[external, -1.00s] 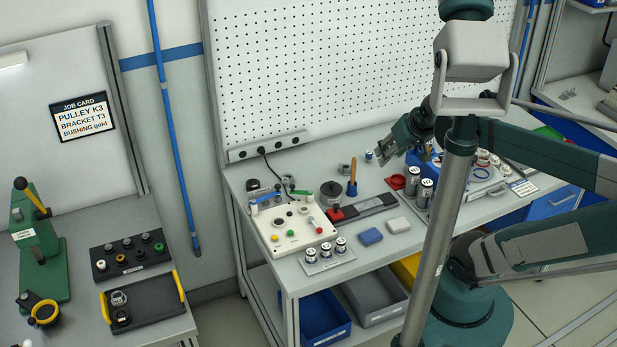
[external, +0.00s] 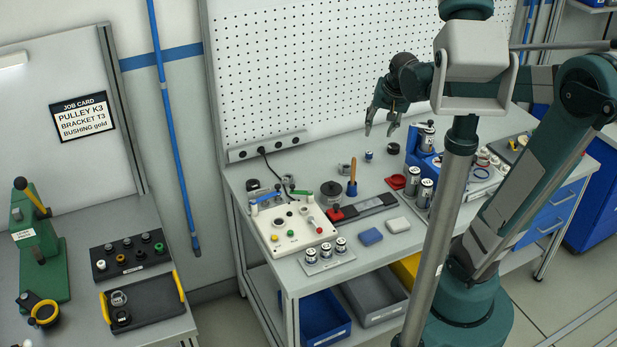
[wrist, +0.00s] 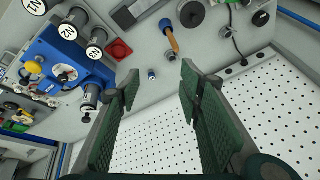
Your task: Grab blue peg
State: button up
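A small blue peg (external: 368,155) with a pale top stands on the bench near the pegboard. In the wrist view the peg (wrist: 151,73) shows between my finger tips, farther off than they are. My gripper (external: 379,131) is open and empty, above the back of the bench with its fingers pointing down. In the wrist view both fingers of my gripper (wrist: 160,76) are spread wide, with nothing between them.
A wooden-handled tool (external: 352,176) and a grey ring (external: 344,169) stand left of the peg. A red dish (external: 396,182) is in front and a black round part (external: 392,148) is to its right. The blue fixture (wrist: 68,72) and labelled cylinders crowd the right side. The pegboard (external: 330,70) rises behind.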

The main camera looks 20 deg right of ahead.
jog(key=w+d+f+m+g, duration=0.1)
jog(key=w+d+f+m, duration=0.2)
jog(key=w, duration=0.5)
jog(key=m+g, duration=0.4)
jog(key=m, duration=0.6)
send_over(369, 152)
jog(key=a, duration=0.1)
jog(key=shift+h, duration=0.3)
notch_tip(369, 152, down, 19)
jog(key=shift+a+f, duration=0.15)
jog(key=shift+f, duration=0.05)
jog(key=shift+w+f, duration=0.1)
jog(key=shift+f, duration=0.3)
jog(key=shift+f, duration=0.1)
jog(key=shift+d+f, duration=0.25)
jog(key=shift+f, duration=0.95)
jog(key=shift+f, duration=0.1)
